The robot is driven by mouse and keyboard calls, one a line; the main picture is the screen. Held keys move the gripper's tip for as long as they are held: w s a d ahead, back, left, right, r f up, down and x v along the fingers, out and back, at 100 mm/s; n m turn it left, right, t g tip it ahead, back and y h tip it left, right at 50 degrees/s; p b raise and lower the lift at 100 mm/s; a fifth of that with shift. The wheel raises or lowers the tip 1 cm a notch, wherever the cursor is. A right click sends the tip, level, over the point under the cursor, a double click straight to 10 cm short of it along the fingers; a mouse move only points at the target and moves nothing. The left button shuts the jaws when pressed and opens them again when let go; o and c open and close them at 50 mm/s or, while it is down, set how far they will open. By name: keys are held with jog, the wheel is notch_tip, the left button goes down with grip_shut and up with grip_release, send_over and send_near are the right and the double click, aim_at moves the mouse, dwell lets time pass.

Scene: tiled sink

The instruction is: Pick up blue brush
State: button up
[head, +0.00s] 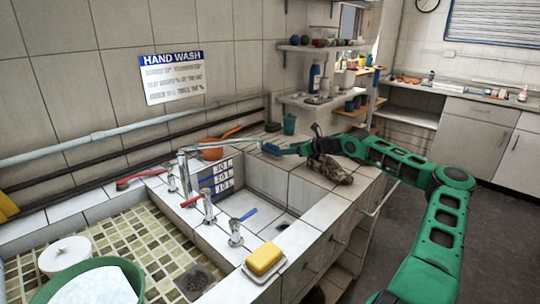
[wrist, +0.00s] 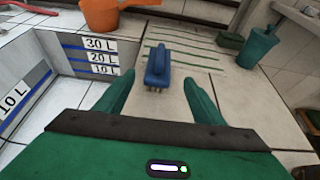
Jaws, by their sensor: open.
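The blue brush (wrist: 158,62) lies on the pale tiled ledge beyond the sink corner, its long side pointing away from me in the wrist view. In the head view the blue brush (head: 269,148) is a small blue shape just left of my gripper's tips. My gripper (head: 287,150) is green and reaches in from the right, low over the counter. In the wrist view my gripper (wrist: 158,78) is open, with one finger on each side of the brush's near end. The fingers look apart from it; I cannot tell the height gap.
An orange pot (head: 212,151) stands left of the brush, and a teal cup (head: 289,124) behind it. The sink basin (wrist: 60,85) with litre marks lies to the left. A mottled brown object (head: 330,170) sits beneath my arm. A yellow sponge (head: 264,258) lies nearer.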

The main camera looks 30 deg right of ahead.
aim_at(274, 149)
jog(key=x, duration=0.5)
jog(key=shift+w+f, duration=0.1)
jog(key=shift+w, duration=0.1)
jog(key=x, duration=0.4)
jog(key=shift+a+r, duration=0.2)
jog(key=shift+a, duration=0.05)
jog(key=shift+w+a+f, duration=0.15)
jog(key=shift+w+f, duration=0.15)
jog(key=shift+w, duration=0.2)
jog(key=shift+c, duration=0.2)
jog(key=c, duration=1.2)
jog(key=shift+o, duration=0.2)
jog(key=shift+r, duration=0.1)
